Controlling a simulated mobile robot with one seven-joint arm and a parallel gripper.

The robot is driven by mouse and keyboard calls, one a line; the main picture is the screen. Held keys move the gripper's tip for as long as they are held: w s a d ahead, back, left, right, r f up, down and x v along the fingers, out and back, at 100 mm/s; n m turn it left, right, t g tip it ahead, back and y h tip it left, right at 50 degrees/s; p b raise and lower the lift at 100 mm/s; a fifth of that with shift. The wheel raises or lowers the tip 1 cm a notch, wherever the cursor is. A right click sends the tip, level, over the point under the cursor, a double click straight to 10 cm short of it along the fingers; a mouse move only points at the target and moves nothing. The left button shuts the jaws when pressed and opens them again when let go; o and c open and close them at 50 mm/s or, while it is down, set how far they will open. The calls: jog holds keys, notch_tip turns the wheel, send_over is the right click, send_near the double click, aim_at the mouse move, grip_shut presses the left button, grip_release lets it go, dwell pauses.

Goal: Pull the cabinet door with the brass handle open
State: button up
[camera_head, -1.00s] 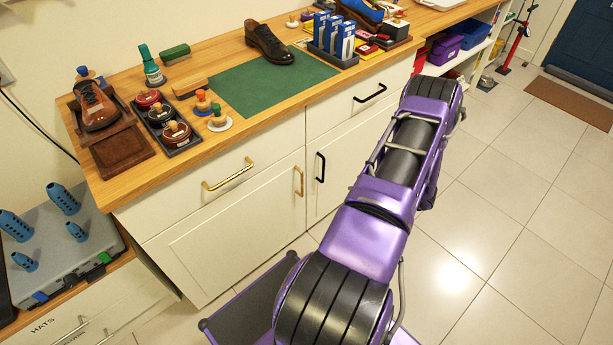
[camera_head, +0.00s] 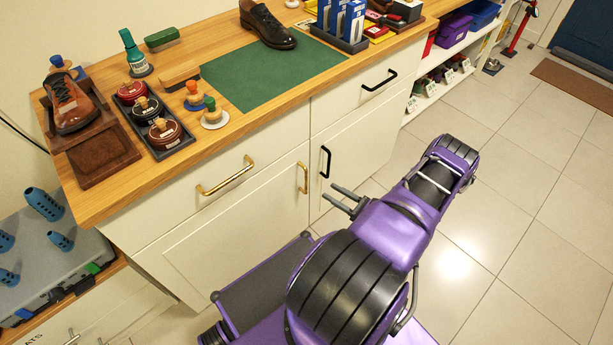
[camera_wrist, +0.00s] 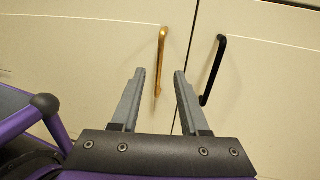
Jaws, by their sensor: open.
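The cabinet door (camera_head: 232,236) with the brass handle is white and looks shut. Its upright brass handle (camera_head: 303,178) sits near the door's right edge, below the drawer. My gripper (camera_head: 342,196) is open and empty, to the right of the brass handle and in front of the cabinet in the head view. In the wrist view, the brass handle (camera_wrist: 160,62) shows beyond and between the two fingertips of my gripper (camera_wrist: 160,72). I cannot tell how far the fingers are from it; they do not appear closed around it.
A black handle (camera_head: 325,162) is on the door just to the right, also seen in the wrist view (camera_wrist: 213,70). A drawer with a horizontal brass handle (camera_head: 225,177) is above. The wooden countertop (camera_head: 250,122) carries shoes and polish tins. Tiled floor (camera_head: 500,200) is clear at right.

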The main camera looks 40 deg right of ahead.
send_over(306, 191)
jog(key=shift+w+d, duration=0.2)
jog(key=shift+w, duration=0.05)
grip_shut()
dwell(1.4)
